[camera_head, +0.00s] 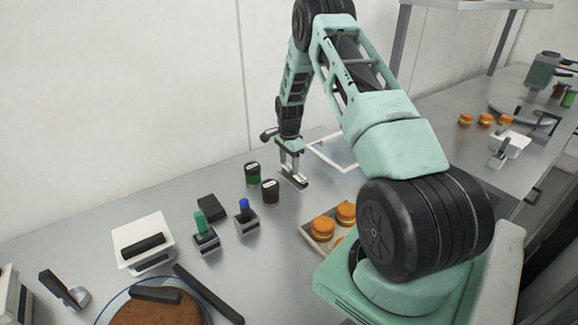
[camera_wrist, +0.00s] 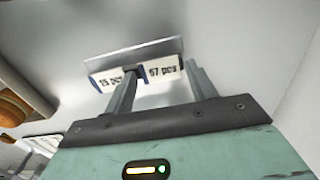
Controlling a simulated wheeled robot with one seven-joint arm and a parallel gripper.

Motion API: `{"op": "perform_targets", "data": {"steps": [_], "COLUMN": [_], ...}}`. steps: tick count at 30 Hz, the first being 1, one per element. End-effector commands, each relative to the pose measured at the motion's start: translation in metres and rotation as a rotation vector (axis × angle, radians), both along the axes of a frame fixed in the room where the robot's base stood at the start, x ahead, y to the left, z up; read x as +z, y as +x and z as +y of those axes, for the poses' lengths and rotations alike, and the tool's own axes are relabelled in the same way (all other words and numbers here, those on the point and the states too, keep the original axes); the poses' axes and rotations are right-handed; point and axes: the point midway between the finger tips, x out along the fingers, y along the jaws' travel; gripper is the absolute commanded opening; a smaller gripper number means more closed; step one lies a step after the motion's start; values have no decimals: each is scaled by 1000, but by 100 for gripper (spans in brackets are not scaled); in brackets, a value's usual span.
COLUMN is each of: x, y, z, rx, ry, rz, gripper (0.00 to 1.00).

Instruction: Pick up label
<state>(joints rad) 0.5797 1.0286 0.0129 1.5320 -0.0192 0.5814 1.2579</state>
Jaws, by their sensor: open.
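A white label with blue edging (camera_wrist: 163,70) shows beyond my fingers in the wrist view. Its printed faces read about "15 pcs" and "57 pcs", and a thin clear plate rises along its far side. It lies on the steel table below my gripper in the head view (camera_head: 297,182). My gripper (camera_head: 290,168) is open just above it. In the wrist view the tips of my gripper (camera_wrist: 161,68) are apart; the left finger overlaps the middle of the label, and the right one is near its right end. I cannot tell whether they touch it.
A green-banded jar (camera_head: 252,175) and a dark jar (camera_head: 270,191) stand close left of my gripper. A white frame (camera_head: 333,152) lies to its right. Green- and blue-handled stamps (camera_head: 205,235) stand farther left. A tray of orange rounds (camera_head: 318,246) is nearer, beside my base.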

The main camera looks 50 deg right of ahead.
Motion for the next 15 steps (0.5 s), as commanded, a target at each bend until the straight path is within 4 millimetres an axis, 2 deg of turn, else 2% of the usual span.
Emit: {"op": "perform_targets", "data": {"steps": [13, 14, 15], "x": [-2, -2, -2], "y": [0, 0, 0], "z": [0, 0, 0], "rx": [1, 1, 1], "ry": [0, 0, 0], "rz": [0, -1, -1], "gripper": [56, 54, 43]}}
